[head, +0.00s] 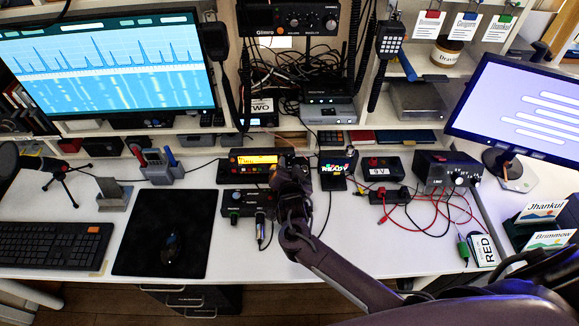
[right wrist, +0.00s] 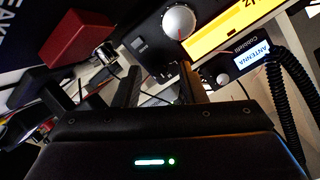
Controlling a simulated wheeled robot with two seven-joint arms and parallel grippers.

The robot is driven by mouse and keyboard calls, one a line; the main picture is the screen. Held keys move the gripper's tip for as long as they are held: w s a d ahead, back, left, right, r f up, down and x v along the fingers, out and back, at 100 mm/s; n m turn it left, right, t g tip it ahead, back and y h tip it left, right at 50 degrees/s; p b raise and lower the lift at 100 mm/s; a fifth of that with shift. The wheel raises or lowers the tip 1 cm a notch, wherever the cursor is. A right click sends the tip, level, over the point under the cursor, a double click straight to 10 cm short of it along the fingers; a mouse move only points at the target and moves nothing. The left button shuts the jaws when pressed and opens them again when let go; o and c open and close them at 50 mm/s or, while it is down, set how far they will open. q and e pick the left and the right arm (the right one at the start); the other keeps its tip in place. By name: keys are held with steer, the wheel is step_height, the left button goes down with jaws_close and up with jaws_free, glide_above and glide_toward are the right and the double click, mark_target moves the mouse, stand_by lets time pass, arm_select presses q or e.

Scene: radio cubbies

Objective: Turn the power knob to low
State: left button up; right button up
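A black radio with a yellow display (head: 257,160) sits on the desk, left of my right gripper (head: 287,180). In the right wrist view, its large silver knob (right wrist: 179,22) is beside the display. A black box with an "ANTENNA" label (right wrist: 252,58) and a small knob (right wrist: 222,78) lies below it in that view. My right gripper (right wrist: 163,88) has its fingers apart, with nothing seen between them. Which knob is the power knob, and its setting, I cannot tell. The right arm hides part of the radio's right end. My left gripper is out of view.
A control box with knobs (head: 245,203) stands in front of the radio. A "READY" box (head: 334,170), a power unit (head: 447,168) and red cables (head: 410,222) are to the right. A mouse pad (head: 165,232) and keyboard (head: 52,246) lie left.

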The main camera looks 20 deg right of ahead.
steer(key=c, duration=0.6)
jaws_close()
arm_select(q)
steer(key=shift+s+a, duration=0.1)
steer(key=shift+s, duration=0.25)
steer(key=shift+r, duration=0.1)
arm_select(e)
steer(key=shift+n, duration=0.3)
steer(key=n+p, duration=0.2)
steer(key=n, duration=0.2)
steer(key=shift+a+h, duration=0.1)
steer(key=shift+h, duration=0.2)
steer(key=n, duration=0.3)
steer(key=shift+n+p, duration=0.3)
steer(key=shift+p, duration=0.05)
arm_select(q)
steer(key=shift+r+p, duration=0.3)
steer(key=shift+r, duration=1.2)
arm_select(e)
steer(key=shift+f+n+h, duration=0.1)
steer(key=shift+n+h, duration=0.3)
steer(key=shift+n, duration=1.1)
